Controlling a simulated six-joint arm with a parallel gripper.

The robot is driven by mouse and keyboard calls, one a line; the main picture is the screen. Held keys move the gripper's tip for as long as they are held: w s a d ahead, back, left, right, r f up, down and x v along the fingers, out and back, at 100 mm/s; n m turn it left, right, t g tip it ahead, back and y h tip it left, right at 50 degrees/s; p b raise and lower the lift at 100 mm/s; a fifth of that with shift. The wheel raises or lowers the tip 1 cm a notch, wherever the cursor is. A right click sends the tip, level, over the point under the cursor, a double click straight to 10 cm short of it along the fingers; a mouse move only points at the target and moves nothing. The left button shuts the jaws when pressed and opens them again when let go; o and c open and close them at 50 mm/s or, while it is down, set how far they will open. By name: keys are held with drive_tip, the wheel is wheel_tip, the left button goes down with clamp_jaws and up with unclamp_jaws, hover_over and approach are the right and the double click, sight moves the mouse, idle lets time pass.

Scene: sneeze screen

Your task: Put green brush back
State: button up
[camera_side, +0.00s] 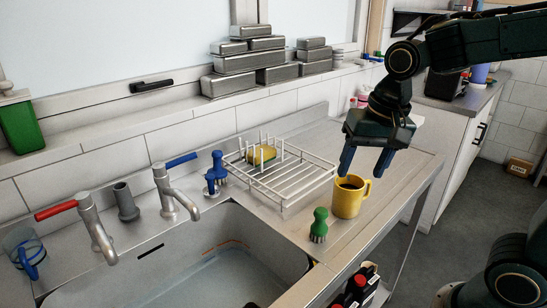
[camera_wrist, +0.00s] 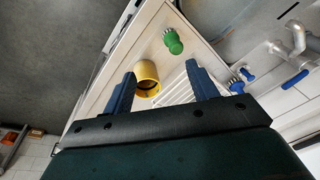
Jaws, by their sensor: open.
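The green brush (camera_side: 319,226) stands upright, bristles down, on the steel counter near the sink's right corner. It also shows in the wrist view (camera_wrist: 173,42), beyond the fingertips. My gripper (camera_side: 366,163) is open and empty, above and behind the yellow mug (camera_side: 350,196). In the wrist view my two blue fingers (camera_wrist: 160,75) are spread, with the yellow mug (camera_wrist: 147,72) between them in the picture. A blue brush (camera_side: 217,168) stands on the sink's back ledge, left of the dish rack. The green brush is apart from my gripper, left of the mug.
A wire dish rack (camera_side: 290,176) holding a yellow sponge (camera_side: 262,154) stands behind the green brush. The sink basin (camera_side: 200,262) lies to its left, with two taps (camera_side: 175,195) behind. Dark bottles with red caps (camera_side: 358,283) sit below the counter's front edge.

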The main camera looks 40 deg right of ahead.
drive_tip(key=s+r+n+t, duration=0.1)
drive_tip(key=s+n+t, duration=0.2)
drive_tip(key=s+n, duration=0.4)
drive_tip(key=shift+s+d+r, duration=0.25)
drive_tip(key=shift+s+d, duration=0.2)
drive_tip(key=shift+s, duration=1.4)
